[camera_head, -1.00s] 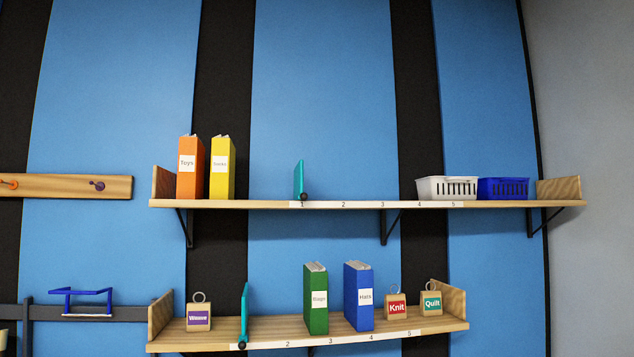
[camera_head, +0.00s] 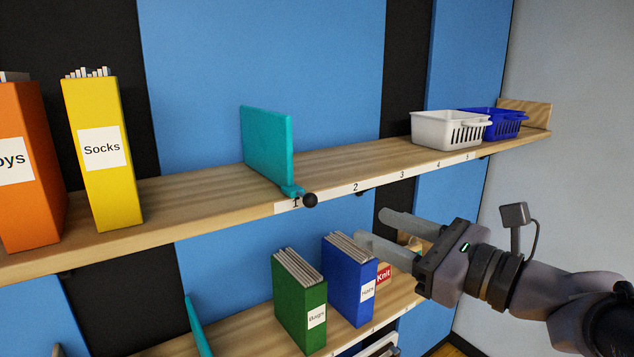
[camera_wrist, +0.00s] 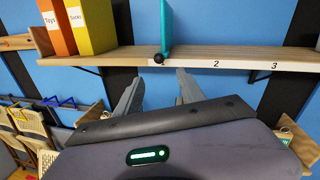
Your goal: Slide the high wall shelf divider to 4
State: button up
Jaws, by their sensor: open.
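The high shelf's teal divider (camera_head: 268,148) stands upright on the high wall shelf (camera_head: 210,190), with its black knob (camera_head: 310,200) at the front edge by number 1. The number 4 mark (camera_head: 438,164) is farther right on the front strip, below the white basket. My gripper (camera_head: 372,228) is open and empty, in front of and below the high shelf, right of the knob and apart from it. In the wrist view, the divider (camera_wrist: 166,28) and its knob (camera_wrist: 159,58) show above and beyond the open fingers (camera_wrist: 155,82).
A white basket (camera_head: 445,131) and a blue basket (camera_head: 505,126) stand at the shelf's right. Orange (camera_head: 28,160) and yellow (camera_head: 103,150) binders stand left. Below, green (camera_head: 300,300) and blue (camera_head: 349,280) binders stand on the low shelf, near another teal divider (camera_head: 197,325).

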aim_at(316, 203)
jog(key=p+x, duration=0.2)
jog(key=x, duration=1.2)
jog(key=shift+s, duration=0.1)
jog(key=shift+w+a+f, duration=0.15)
jog(key=shift+w+a, duration=0.35)
jog(key=shift+a, duration=0.05)
jog(key=shift+s+d, duration=0.1)
jog(key=shift+c, duration=0.9)
grip_shut()
